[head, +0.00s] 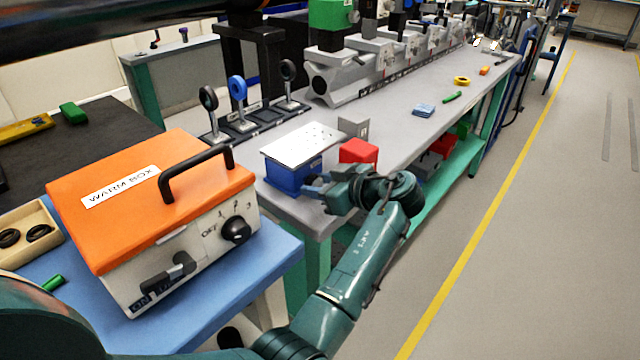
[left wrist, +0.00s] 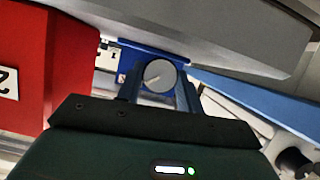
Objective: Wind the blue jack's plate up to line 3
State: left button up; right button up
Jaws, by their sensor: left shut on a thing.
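The blue jack (head: 290,180) stands on the near end of the grey bench, with a flat silver plate (head: 303,143) on top. In the left wrist view, its blue body (left wrist: 128,50) shows below a broad grey surface. My left gripper (head: 318,187) is at the jack's right side. It is shut on the jack's round grey knob (left wrist: 158,75), which sits between the two fingers. The jack's line marks cannot be read in the head view. My right gripper is not in view.
A red block (head: 358,151) stands right beside the jack and gripper, and a grey block (head: 353,126) behind it. Lens holders (head: 240,120) stand behind the jack. The orange-lidded warm box (head: 150,200) is at the left on a blue table. The floor at right is clear.

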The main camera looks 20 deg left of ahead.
pick_arm(q)
jog(key=shift+r+m+g, duration=0.1)
jog(key=shift+m+g, duration=0.2)
jog(key=shift+m, duration=0.2)
jog(key=shift+w+m+g, duration=0.1)
jog(key=shift+m+g, duration=0.2)
jog(key=shift+m, duration=0.2)
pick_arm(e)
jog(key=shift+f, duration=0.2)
pick_arm(q)
jog(key=o, duration=0.8)
jog(key=shift+c, duration=0.2)
jog(key=shift+o, duration=1.1)
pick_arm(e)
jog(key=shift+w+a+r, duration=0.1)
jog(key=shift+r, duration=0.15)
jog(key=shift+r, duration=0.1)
